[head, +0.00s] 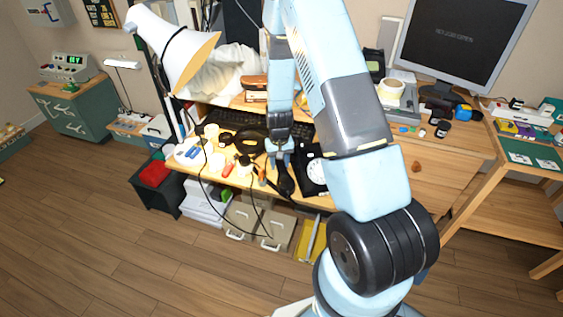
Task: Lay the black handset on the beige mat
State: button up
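My gripper (282,164) points down over the front edge of the desk, in the middle of the head view. A black rounded piece (286,182), which looks like one end of the black handset, shows right below the fingertips. The rest of it is hidden or merges with dark parts around it. I cannot tell whether the fingers are closed on it or only close to it. A black phone body with a white round dial (315,176) stands just right of the gripper, partly behind my arm. I cannot make out the beige mat for certain.
A white lamp (172,45) leans over the desk's left side. Small items, including a red-orange tool (228,169), crowd the desk left of the gripper. A black keyboard (240,120) lies behind. A monitor (465,40) stands at right. Thin black cables hang over the front edge.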

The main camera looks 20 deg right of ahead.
jog(key=o, duration=0.3)
jog(key=shift+o, duration=0.2)
jog(key=shift+r, duration=0.15)
jog(key=s+r+t, duration=0.1)
jog(key=s+r, duration=0.2)
jog(key=r, duration=0.9)
jog(key=s+r+t, duration=0.1)
jog(key=s+r, duration=0.2)
jog(key=r, duration=0.9)
jog(key=s+r+t, duration=0.1)
jog(key=s+r, duration=0.3)
jog(key=r, duration=0.8)
jog(key=s+r+t, duration=0.1)
jog(key=s+r, duration=0.4)
jog(key=s, duration=0.4)
jog(key=s+r+n+t, duration=0.1)
jog(key=s+r, duration=0.5)
jog(key=s, duration=0.3)
jog(key=shift+s+d+t, duration=0.15)
jog(key=shift+d+t, duration=0.15)
jog(key=shift+d, duration=0.1)
